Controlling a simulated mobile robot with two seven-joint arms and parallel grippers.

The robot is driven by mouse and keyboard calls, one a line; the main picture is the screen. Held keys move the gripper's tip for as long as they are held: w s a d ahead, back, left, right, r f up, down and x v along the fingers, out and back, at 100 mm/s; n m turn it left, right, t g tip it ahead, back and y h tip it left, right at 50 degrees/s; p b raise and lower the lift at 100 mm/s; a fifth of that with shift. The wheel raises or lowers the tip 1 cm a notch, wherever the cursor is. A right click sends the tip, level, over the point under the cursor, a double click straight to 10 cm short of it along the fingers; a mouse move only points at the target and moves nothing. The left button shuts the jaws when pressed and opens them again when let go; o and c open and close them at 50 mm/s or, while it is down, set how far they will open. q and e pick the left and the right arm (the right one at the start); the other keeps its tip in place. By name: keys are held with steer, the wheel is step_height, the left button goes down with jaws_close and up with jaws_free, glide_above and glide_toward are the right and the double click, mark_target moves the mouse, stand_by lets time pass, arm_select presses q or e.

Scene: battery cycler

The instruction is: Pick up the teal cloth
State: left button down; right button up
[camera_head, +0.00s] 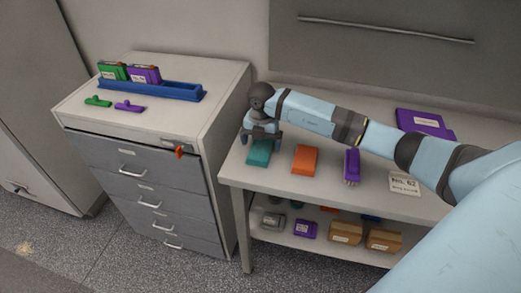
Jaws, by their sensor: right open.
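The teal cloth (259,153) lies folded near the left end of the white table (228,172). My right gripper (262,138) is open and points down right over the cloth's far part, hiding some of it. I cannot tell whether the fingers touch the cloth. My left gripper is not in view.
An orange block or cloth (305,159) and a purple brush-like object (351,166) lie to the right of the teal cloth. A label card (404,184) and a purple folder (424,122) are further right. A drawer cabinet (150,125) with a blue rack (150,90) stands left.

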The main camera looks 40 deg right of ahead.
mark_target(261, 146)
steer(key=shift+f, duration=0.85)
steer(key=c, duration=0.9)
steer(key=shift+r, duration=0.1)
steer(key=shift+c, duration=0.2)
step_height(261, 146, up, 20)
steer(key=b, duration=0.1)
steer(key=shift+o, duration=0.7)
steer(key=shift+c, duration=0.2)
